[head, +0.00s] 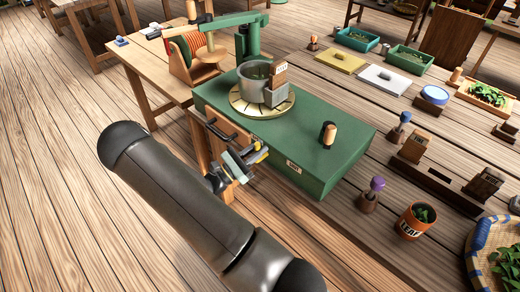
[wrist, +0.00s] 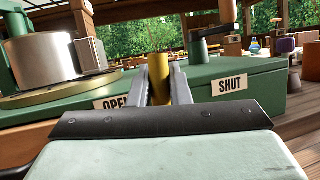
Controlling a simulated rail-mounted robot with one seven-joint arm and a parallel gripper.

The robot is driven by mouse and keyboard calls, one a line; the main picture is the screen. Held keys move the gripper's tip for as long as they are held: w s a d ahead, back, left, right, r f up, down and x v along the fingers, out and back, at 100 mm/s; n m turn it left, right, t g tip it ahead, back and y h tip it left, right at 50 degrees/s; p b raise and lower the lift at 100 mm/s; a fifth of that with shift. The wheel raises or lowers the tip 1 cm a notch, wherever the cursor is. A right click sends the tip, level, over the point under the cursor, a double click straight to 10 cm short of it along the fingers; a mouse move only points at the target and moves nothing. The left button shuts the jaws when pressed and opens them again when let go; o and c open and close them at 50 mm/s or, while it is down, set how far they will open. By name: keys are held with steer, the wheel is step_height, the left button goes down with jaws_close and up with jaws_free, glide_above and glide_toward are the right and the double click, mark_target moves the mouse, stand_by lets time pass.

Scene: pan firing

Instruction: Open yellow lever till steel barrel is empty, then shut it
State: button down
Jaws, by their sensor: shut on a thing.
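The steel barrel (head: 256,84) stands on a pale yellow round plate on top of the green machine (head: 300,135). It also shows at the left of the wrist view (wrist: 42,62). Some green material is visible inside its open top. The yellow lever (wrist: 158,75) stands at the machine's front, between the OPEN label (wrist: 116,101) and the SHUT label (wrist: 230,86), nearer OPEN. My gripper (head: 254,156) is shut on the lever, with a finger on each side of it. The lever's lower end is hidden behind my gripper.
A black-based knob with a wooden top (head: 328,134) stands on the machine. A green curved arm (head: 250,35) rises behind the barrel. To the right, the long table holds an orange LEAF pot (head: 414,222), trays and stamps.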

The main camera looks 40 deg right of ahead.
stand_by(0.3)
steer(key=c, duration=1.3)
jaws_free()
steer(key=shift+c, duration=0.2)
steer(key=b+v, duration=0.4)
steer(key=v, duration=1.3)
steer(key=shift+a+f, duration=0.2)
steer(key=s+a+r+m+t+y, duration=0.1)
steer(key=s+a+r+m+y, duration=0.2)
steer(key=s+r+m+y, duration=0.3)
steer(key=s+a+r+m+t+y, duration=0.1)
steer(key=s+a+r+m+y, duration=0.3)
steer(key=s+r+m+y, duration=0.3)
steer(key=s+m+y, duration=0.2)
steer(key=s+y, duration=0.3)
steer(key=y, duration=0.4)
steer(key=shift+r+m+t, duration=0.3)
steer(key=shift+t, duration=0.1)
